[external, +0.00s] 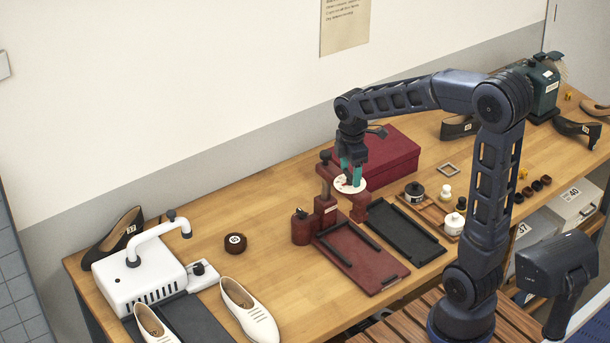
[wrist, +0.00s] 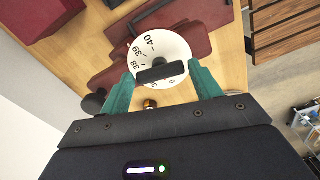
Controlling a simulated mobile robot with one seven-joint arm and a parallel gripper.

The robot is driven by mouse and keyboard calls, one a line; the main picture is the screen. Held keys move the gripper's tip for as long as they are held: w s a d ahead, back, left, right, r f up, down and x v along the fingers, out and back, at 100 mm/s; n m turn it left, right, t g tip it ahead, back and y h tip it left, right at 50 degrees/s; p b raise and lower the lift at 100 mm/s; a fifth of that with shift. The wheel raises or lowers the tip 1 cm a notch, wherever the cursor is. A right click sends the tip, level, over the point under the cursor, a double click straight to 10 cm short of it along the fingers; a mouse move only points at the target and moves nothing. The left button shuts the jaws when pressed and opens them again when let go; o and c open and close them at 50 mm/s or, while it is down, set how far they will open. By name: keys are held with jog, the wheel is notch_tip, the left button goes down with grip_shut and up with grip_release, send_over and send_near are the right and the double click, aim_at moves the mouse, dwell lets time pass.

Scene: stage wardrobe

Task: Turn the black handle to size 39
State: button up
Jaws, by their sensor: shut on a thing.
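A white size dial (external: 347,185) sits on the dark red machine (external: 330,200) in the middle of the bench. In the wrist view the dial (wrist: 172,45) shows the numbers 38, 39 and 40 on its left and upper part. The black handle (wrist: 160,72) is a bar across the dial. My gripper (external: 351,180) points down at the dial, and its teal fingers are shut on the two ends of the handle. In the wrist view the handle's left end lies close to the 38; I cannot tell which mark is the pointer. The lower dial numbers are partly hidden.
A dark red box (external: 385,157) stands right behind the machine. A black tray (external: 405,231) and a wooden tray with bottles (external: 428,226) lie to its right. A white machine (external: 140,275) and cream shoes (external: 249,310) are at the left. The bench between is mostly clear.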

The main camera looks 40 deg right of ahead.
aim_at(351, 174)
jog(key=m, duration=1.3)
jog(key=shift+m, duration=0.4)
jog(key=m, duration=1.3)
jog(key=shift+m, duration=0.4)
jog(key=o, duration=1)
notch_tip(351, 174, up, 11)
